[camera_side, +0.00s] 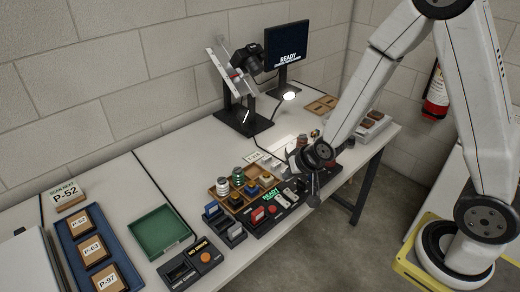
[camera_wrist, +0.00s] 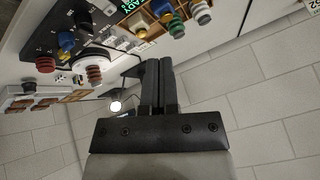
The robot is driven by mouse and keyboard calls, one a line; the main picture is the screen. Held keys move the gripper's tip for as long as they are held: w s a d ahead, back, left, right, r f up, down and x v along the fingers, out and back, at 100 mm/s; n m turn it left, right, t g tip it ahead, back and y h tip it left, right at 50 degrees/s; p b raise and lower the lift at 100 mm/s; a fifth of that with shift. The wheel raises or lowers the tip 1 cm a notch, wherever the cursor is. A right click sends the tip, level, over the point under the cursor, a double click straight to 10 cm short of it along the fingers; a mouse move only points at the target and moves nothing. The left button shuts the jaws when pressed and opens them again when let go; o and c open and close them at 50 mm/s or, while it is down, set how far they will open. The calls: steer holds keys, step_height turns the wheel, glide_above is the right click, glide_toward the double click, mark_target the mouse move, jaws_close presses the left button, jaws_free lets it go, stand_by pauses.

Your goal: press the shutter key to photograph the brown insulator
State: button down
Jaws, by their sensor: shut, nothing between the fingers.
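The brown ribbed insulator (camera_wrist: 94,72) stands on a white round plate in the wrist view. In the side view a small brown shape (camera_side: 315,133) just behind my wrist may be the same piece. A black control panel (camera_side: 285,221) with a red key (camera_side: 257,215), pale levers and a lit green display lies at the bench's front edge. I cannot read which key is the shutter. My gripper (camera_side: 314,196) points down near the panel's right end, shut and empty. Its closed fingers (camera_wrist: 158,64) show in the wrist view, apart from the insulator.
A camera (camera_side: 250,60) sits on a tilted stand near a small lit lamp (camera_side: 289,96). A green tray (camera_side: 160,232) lies empty farther left.

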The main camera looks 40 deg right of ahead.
mark_target(274, 210)
steer(key=w+a+f+m+t, duration=0.1)
steer(key=w+f+m+t, duration=0.1)
steer(key=w+f, duration=0.2)
steer(key=shift+f+m+y, duration=0.35)
steer(key=shift+m+y, duration=0.05)
stand_by(0.4)
steer(key=shift+f, duration=4.35)
steer(key=shift+f, duration=0.9)
steer(key=shift+r, duration=0.85)
steer(key=shift+r, duration=0.1)
